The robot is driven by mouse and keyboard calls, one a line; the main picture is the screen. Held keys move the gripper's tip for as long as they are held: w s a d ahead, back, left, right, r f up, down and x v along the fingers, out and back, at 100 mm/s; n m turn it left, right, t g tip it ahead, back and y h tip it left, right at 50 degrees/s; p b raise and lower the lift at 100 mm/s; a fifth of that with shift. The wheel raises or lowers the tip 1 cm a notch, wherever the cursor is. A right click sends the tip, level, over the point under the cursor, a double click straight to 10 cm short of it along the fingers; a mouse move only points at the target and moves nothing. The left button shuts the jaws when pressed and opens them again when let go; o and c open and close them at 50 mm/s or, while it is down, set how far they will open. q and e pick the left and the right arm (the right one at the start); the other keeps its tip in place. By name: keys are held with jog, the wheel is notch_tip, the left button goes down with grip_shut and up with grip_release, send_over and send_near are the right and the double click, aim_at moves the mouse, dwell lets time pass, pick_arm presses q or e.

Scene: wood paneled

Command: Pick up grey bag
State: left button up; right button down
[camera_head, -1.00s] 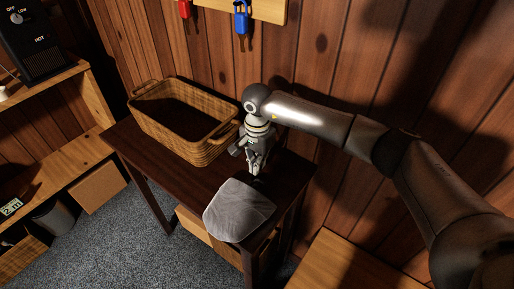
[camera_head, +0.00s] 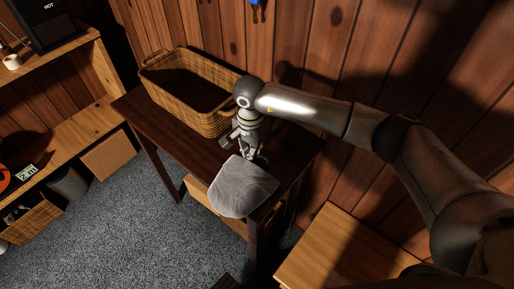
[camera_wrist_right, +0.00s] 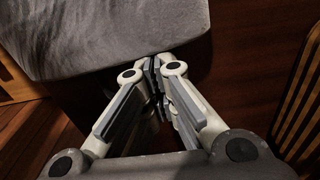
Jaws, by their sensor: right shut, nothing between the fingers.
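The grey bag (camera_head: 242,190) lies flat on the near end of the dark wooden table and hangs a little over its front edge. It also fills the upper left of the right wrist view (camera_wrist_right: 100,35). My right gripper (camera_head: 255,157) is at the bag's far edge in the head view. In the right wrist view its fingertips (camera_wrist_right: 157,64) are shut together, with nothing between them, close beside the bag's edge. I cannot tell whether they touch it. My left gripper is not in view.
A wicker basket (camera_head: 195,112) stands on the far part of the dark table (camera_head: 190,139), left of my right gripper. A wood-paneled wall is behind it. A lighter wooden surface (camera_head: 335,252) is at the lower right. Shelves (camera_head: 75,120) stand at the left, with open carpet between.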

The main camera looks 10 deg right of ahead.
jog(key=shift+s+a, duration=0.25)
jog(key=shift+a, duration=0.05)
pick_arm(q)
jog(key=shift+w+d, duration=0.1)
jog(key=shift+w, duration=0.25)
